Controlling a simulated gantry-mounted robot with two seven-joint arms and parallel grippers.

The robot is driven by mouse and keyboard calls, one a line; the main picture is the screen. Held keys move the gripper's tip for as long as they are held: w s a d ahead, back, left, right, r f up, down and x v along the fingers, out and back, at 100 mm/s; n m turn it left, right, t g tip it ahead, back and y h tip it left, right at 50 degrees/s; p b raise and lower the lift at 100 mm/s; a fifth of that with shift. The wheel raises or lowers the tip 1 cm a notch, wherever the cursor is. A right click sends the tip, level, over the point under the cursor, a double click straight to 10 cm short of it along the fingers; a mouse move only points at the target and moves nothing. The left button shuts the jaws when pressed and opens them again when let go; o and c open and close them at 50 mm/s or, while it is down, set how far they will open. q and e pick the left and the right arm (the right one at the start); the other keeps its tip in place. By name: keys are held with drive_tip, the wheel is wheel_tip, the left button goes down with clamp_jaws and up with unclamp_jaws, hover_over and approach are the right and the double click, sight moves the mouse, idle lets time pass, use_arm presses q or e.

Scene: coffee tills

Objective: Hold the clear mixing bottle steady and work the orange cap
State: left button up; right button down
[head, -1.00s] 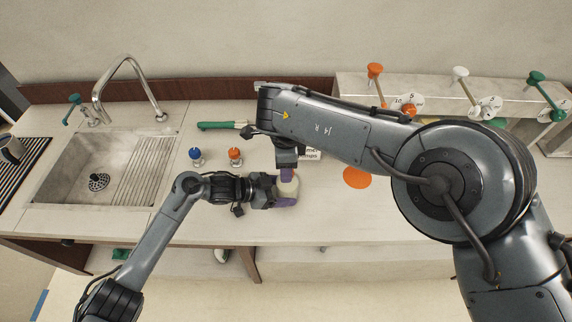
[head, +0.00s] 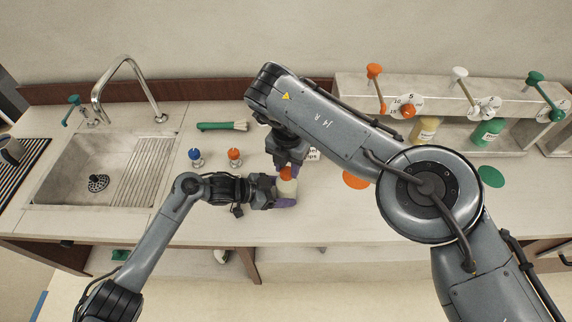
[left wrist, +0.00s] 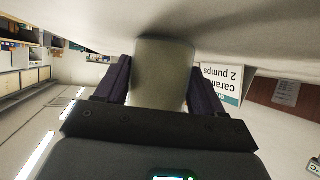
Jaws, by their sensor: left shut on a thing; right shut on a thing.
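The clear mixing bottle (head: 288,188) stands on the counter, with pale contents. My left gripper (head: 286,194) is shut on its body from the left, with purple fingers on either side. In the left wrist view the bottle (left wrist: 163,72) fills the space between the two fingers (left wrist: 160,85). The orange cap (head: 287,174) is at the bottle's top. My right gripper (head: 288,166) comes down from above and is shut on the cap, partly hiding it. The cap's thread is not visible.
A blue-topped piece (head: 195,155) and an orange-topped piece (head: 235,155) stand left of the bottle. A green-handled brush (head: 222,126) lies behind them. A caramel card (left wrist: 222,82) stands close by. An orange disc (head: 355,180) lies to the right; the sink (head: 70,165) is left.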

drive_tip(key=m, duration=0.6)
drive_tip(key=shift+s, duration=0.1)
drive_tip(key=m, duration=0.5)
drive_tip(key=shift+d, duration=0.1)
drive_tip(key=c, duration=1.1)
unclamp_jaws()
drive_tip(key=shift+s+m, duration=0.1)
drive_tip(key=shift+m, duration=0.8)
drive_tip(key=o, duration=0.5)
wheel_tip(320, 180, up, 12)
use_arm(q)
drive_tip(key=o, duration=1.5)
drive_tip(key=shift+c, duration=0.2)
